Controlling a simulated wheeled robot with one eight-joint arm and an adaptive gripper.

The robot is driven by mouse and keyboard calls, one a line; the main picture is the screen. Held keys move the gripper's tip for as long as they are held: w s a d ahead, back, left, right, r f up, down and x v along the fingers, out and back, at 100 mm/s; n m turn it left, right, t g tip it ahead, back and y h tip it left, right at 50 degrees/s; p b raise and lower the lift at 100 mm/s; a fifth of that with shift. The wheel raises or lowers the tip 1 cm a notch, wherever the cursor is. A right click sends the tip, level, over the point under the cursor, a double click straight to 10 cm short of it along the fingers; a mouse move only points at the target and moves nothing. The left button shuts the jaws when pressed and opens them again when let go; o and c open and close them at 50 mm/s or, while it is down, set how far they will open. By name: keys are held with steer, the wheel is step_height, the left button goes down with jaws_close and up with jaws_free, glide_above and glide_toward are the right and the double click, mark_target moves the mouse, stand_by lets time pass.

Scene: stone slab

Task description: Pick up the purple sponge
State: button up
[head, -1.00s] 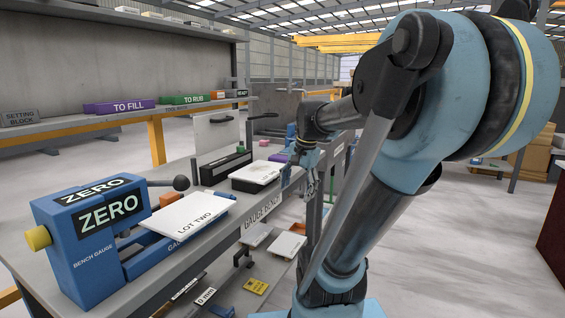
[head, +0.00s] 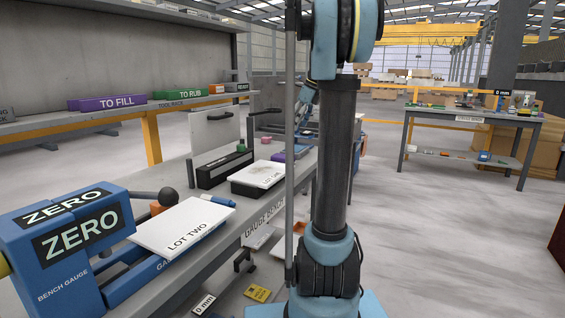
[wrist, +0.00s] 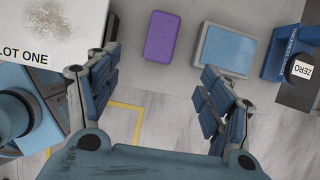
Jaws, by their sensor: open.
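The purple sponge (wrist: 162,37) lies flat on the grey bench in the wrist view, right of the white LOT ONE slab (wrist: 50,30). In the head view a small purple patch (head: 278,157), probably the sponge, shows just beyond the LOT ONE slab (head: 258,174). My gripper (wrist: 163,75) is open and empty in the wrist view. Its two fingers are spread to either side, and the sponge appears ahead of the gap between them, apart from both. In the head view my arm hides most of the gripper.
A grey block with a pale blue top (wrist: 228,48) lies just right of the sponge, with a blue ZERO gauge (wrist: 285,55) farther right. The white LOT TWO slab (head: 183,228) rests at the blue bench gauge (head: 70,245). Open floor (head: 450,240) is at right.

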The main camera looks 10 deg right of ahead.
glide_above(285, 156)
steer(key=d, duration=0.2)
steer(key=f, duration=1)
steer(key=shift+s+a+f, duration=0.15)
steer(key=shift+a+f, duration=0.05)
steer(key=shift+a, duration=0.05)
steer(key=shift+x, duration=3)
steer(key=shift+s+d, duration=0.1)
steer(key=shift+c, duration=0.3)
steer(key=c, duration=0.9)
